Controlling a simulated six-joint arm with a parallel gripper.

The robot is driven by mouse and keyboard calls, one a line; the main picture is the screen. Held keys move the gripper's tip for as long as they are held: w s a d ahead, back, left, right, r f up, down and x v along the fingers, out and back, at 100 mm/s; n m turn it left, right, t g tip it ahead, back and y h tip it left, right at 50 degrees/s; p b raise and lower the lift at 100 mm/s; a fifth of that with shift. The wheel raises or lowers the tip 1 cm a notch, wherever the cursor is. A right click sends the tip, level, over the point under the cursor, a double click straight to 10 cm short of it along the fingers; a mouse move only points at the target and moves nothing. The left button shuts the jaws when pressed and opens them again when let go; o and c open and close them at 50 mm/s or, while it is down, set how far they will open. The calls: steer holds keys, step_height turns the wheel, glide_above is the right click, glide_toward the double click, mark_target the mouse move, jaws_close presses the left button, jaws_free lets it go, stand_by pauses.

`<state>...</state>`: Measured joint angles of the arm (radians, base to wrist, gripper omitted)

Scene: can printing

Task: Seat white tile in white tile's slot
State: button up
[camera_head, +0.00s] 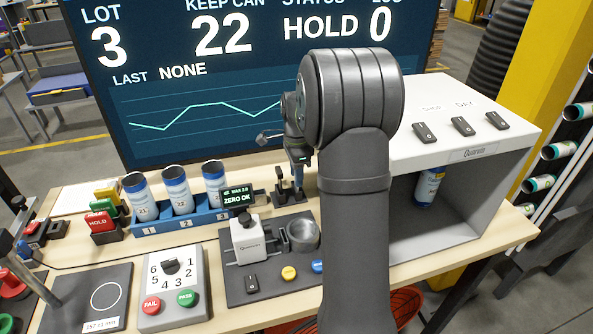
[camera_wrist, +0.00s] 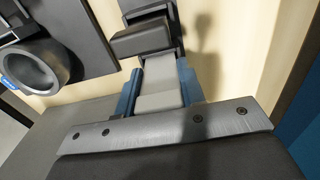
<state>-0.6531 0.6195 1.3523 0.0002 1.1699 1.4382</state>
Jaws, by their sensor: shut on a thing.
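My gripper (camera_wrist: 160,86) shows its two blue fingers in the wrist view, shut on a pale piece between them, which I take to be the white tile (camera_wrist: 160,103). Just beyond the fingers is a dark block-like fixture (camera_wrist: 141,38) with a pale strip running to it. I cannot tell whether the tile touches the fixture or sits in a slot. In the head view my gripper (camera_head: 298,157) points down at the back of the bench, above a small dark stand (camera_head: 287,190). The tile cannot be made out there, and no slot is clearly visible.
A grey ring-shaped cup (camera_head: 302,234) stands on the dark station plate, and also shows in the wrist view (camera_wrist: 38,68). A blue rack (camera_head: 184,221) with three cans is to the left. A grey-white cabinet (camera_head: 470,155) stands right. The monitor (camera_head: 220,80) rises behind.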

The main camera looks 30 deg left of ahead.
steer(key=shift+f, duration=0.9)
steer(key=o, duration=1.1)
step_height(320, 180, up, 17)
steer(key=shift+r, duration=0.2)
steer(key=shift+f, duration=0.15)
step_height(320, 180, down, 17)
steer(key=shift+f, duration=0.1)
stand_by(0.4)
